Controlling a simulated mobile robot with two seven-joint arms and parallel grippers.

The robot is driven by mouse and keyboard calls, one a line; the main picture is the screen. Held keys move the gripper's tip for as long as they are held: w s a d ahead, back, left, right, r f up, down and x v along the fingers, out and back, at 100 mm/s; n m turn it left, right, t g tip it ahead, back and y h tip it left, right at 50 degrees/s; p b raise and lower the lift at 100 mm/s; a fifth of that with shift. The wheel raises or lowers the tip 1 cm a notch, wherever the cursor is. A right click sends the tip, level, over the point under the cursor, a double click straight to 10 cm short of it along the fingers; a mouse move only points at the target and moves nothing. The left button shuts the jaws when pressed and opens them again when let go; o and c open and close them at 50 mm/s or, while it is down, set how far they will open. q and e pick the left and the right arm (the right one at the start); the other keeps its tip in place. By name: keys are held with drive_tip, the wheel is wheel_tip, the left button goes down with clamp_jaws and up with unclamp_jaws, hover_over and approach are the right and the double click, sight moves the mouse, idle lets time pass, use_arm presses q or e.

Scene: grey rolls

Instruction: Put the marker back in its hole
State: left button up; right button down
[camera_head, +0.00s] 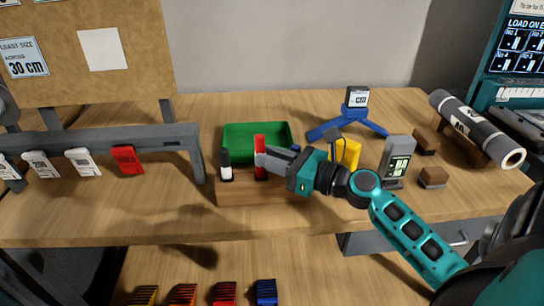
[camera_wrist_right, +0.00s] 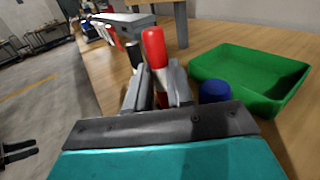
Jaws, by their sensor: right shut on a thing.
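The red marker (camera_head: 259,144) stands upright between the fingertips of my right gripper (camera_head: 266,158), which is shut on it. In the right wrist view the red cap (camera_wrist_right: 153,47) rises above the closed fingers (camera_wrist_right: 159,82). The wooden marker block (camera_head: 240,192) is directly below. The marker's lower end reaches the block's top in the picture, but I cannot tell whether it is inside a hole. A black-capped marker (camera_head: 226,166) stands at the block's left end. A blue cap (camera_head: 296,149) shows partly behind my gripper; it is clearer in the wrist view (camera_wrist_right: 214,91). My left gripper is not in view.
An empty green tray (camera_head: 257,130) sits just behind the block. A yellow object (camera_head: 346,153), a grey display device (camera_head: 396,158) and a blue tripod stand (camera_head: 348,125) are to the right. A grey rack with hanging tags (camera_head: 105,139) stands left. The bench front is clear.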

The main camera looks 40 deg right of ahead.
sight(276, 181)
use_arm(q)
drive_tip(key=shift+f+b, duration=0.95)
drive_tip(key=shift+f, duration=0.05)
use_arm(e)
drive_tip(key=shift+f, duration=1.35)
drive_tip(key=c, duration=0.9)
unclamp_jaws()
drive_tip(key=shift+s+d+f, duration=0.1)
drive_tip(key=shift+s+d, duration=0.1)
drive_tip(key=shift+s, duration=0.25)
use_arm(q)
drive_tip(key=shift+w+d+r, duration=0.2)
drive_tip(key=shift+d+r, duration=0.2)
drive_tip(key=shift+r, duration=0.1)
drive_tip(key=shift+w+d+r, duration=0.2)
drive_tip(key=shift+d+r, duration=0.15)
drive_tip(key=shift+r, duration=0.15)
use_arm(e)
drive_tip(key=v, duration=1.2)
